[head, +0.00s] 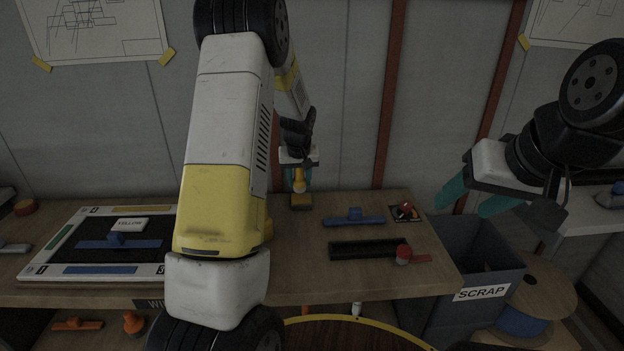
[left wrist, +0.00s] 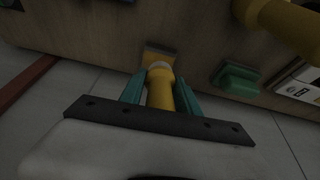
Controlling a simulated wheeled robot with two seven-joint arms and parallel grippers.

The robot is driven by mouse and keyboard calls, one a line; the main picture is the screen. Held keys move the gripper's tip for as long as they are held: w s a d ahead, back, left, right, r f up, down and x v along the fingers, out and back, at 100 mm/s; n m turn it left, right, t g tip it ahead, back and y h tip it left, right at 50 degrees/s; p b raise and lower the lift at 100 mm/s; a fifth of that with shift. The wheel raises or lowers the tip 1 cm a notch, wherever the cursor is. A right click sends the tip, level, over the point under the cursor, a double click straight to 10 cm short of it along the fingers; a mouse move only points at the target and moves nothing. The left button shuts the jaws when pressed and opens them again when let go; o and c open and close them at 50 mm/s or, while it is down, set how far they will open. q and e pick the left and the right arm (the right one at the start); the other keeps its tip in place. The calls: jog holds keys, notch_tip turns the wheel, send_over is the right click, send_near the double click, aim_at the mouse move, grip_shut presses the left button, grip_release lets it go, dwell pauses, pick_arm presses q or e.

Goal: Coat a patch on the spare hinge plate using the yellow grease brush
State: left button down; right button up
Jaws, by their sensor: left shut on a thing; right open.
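My left gripper (head: 299,180) is shut on the yellow grease brush (head: 300,187), near the back of the bench. In the left wrist view the brush's yellow handle (left wrist: 160,88) stands between my teal fingers, with its broad orange-yellow head pointing away, toward the bench. I cannot tell whether the head touches the bench. My right gripper (head: 482,205) is open and empty, above and right of the bench's right end. I cannot tell for certain which piece is the spare hinge plate; a dark rectangular plate (head: 345,252) lies on the bench, right of the brush.
A blue handled piece (head: 354,218), a red knob (head: 405,207) and a red-handled piece (head: 403,256) lie near the dark plate. A white-framed board (head: 38,269) lies left. A green block (left wrist: 237,80) shows in the wrist view. A scrap bin (head: 485,292) stands right.

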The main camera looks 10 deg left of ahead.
pick_arm(q)
jog(key=shift+r, duration=1.1)
